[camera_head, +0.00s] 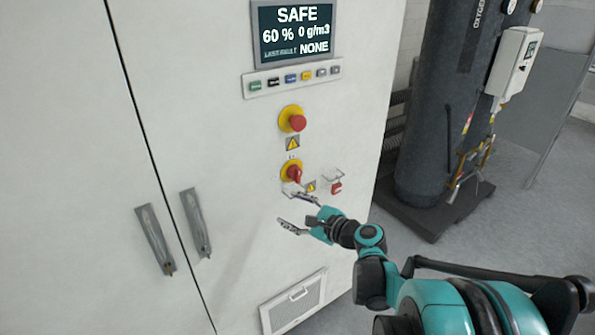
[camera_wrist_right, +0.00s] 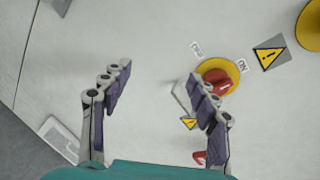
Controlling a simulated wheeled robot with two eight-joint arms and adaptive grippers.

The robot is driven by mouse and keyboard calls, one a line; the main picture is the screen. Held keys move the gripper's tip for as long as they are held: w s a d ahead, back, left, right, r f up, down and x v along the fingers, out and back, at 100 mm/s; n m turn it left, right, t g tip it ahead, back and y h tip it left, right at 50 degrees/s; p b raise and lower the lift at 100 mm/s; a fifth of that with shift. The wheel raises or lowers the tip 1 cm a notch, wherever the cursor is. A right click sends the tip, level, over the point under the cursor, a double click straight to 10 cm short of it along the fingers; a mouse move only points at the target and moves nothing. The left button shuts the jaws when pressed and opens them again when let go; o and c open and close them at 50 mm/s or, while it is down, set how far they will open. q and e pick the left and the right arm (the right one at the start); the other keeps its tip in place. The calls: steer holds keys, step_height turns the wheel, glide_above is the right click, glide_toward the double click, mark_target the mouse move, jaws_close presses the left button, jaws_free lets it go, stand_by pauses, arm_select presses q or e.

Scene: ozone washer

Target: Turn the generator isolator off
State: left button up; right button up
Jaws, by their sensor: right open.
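The generator isolator (camera_head: 293,173) is a red rotary handle on a yellow round plate, low on the white cabinet front. It also shows in the right wrist view (camera_wrist_right: 222,80), with an ON label at its edge and a second label on the other side. My right gripper (camera_head: 286,207) is open and empty, just below the isolator in the head view. In the right wrist view its fingers are spread wide, and the right-hand finger partly overlaps the isolator's edge. I cannot tell whether it touches. My left gripper is out of view.
A red mushroom button (camera_head: 297,122) on a yellow plate sits above the isolator. A small red padlock-like item (camera_head: 336,187) hangs to its right. The display (camera_head: 294,32) reads SAFE. Two door handles (camera_head: 197,222) are left. A dark cylinder (camera_head: 437,100) stands right of the cabinet.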

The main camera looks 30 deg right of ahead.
mark_target(300, 177)
steer(key=w+d+r+m+t+h, duration=0.2)
steer(key=d+m+t, duration=0.1)
steer(key=d+m, duration=0.5)
steer(key=shift+n+y, duration=0.3)
steer(key=shift+n, duration=0.5)
steer(key=w, duration=0.7)
steer(key=shift+a+r+b, duration=0.15)
steer(key=shift+r+b, duration=0.05)
steer(key=shift+b, duration=0.1)
steer(key=c, duration=1.2)
